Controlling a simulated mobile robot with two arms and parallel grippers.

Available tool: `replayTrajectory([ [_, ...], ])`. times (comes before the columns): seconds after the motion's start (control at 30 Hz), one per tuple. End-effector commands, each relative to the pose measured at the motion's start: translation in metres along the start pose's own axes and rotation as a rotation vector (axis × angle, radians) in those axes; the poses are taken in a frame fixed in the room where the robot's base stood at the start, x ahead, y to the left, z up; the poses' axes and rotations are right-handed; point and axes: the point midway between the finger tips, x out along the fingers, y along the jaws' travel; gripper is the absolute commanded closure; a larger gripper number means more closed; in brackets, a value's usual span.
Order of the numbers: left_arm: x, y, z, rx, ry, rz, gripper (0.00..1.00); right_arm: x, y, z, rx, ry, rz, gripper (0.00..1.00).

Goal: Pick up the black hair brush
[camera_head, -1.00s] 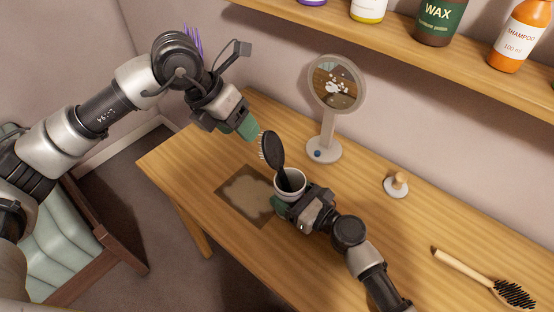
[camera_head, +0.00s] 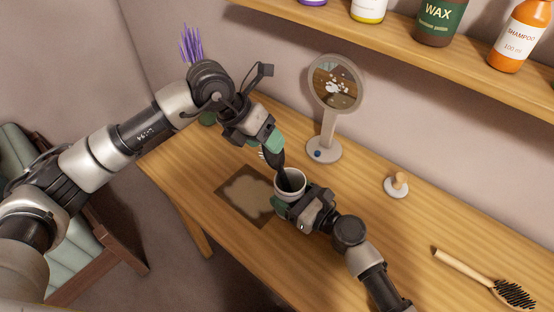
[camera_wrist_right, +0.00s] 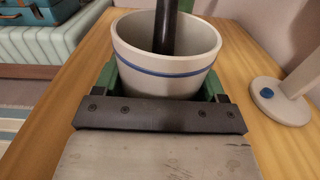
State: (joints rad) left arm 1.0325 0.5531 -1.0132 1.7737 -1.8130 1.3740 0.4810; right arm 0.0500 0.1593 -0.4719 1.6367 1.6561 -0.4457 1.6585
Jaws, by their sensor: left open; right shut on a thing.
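The black hair brush stands handle-down in a white cup; its handle (camera_head: 283,172) shows above the rim, and its head is mostly hidden behind my left gripper. My left gripper (camera_head: 270,147) is open with its green fingertips at the brush head; I cannot tell whether they touch it. My right gripper (camera_head: 281,206) is shut on the white cup (camera_head: 290,183). In the right wrist view the cup (camera_wrist_right: 150,62) has a blue stripe, sits between the green fingers, and the dark brush handle (camera_wrist_right: 166,28) rises from it.
A round mirror (camera_head: 325,149) stands behind the cup. A small wooden-knobbed object (camera_head: 397,186) and a wooden brush with black bristles (camera_head: 460,266) lie to the right. A dark mat (camera_head: 240,197) is left of the cup. A shelf with bottles (camera_head: 440,52) hangs above.

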Motion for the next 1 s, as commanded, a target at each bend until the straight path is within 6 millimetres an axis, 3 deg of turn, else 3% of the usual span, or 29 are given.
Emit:
replayTrajectory([
  [0.13,0.021,0.000,0.000,0.000,0.001,0.000,0.43,0.000,0.000,0.000,0.000,0.000,0.000,0.56],
  [0.37,0.024,0.000,0.000,0.001,0.000,0.001,0.43,0.000,0.000,0.000,0.000,0.000,0.000,0.56],
  [0.73,0.023,0.000,0.000,0.001,0.001,0.001,0.97,0.000,0.000,0.000,0.000,0.000,0.000,0.56],
  [1.0,0.020,-0.001,0.002,0.001,-0.001,0.001,0.97,0.000,0.000,0.000,0.000,0.000,0.000,0.56],
])
